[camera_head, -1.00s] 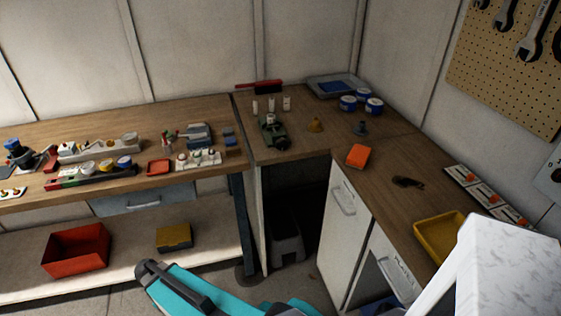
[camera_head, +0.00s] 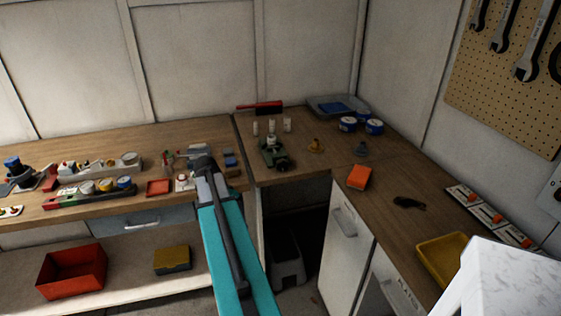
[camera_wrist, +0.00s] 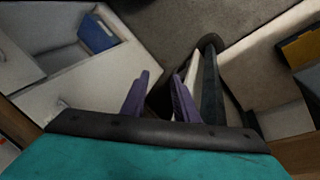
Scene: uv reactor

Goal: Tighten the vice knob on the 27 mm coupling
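A small green vice (camera_head: 274,153) stands on the wooden corner bench in the head view. A pale piece (camera_head: 271,140) shows at its top; whether this is the 27 mm coupling, and how the knob is set, is too small to tell. In the wrist view, my gripper (camera_wrist: 160,92) has two purple fingers standing apart with nothing visible between them. It faces downward over the floor and cabinets. The vice does not show in the wrist view. In the head view my teal arm rises left of the vice, and I cannot make out the gripper there.
A yellow tray (camera_head: 444,257) lies at the right. The left bench holds several small parts.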

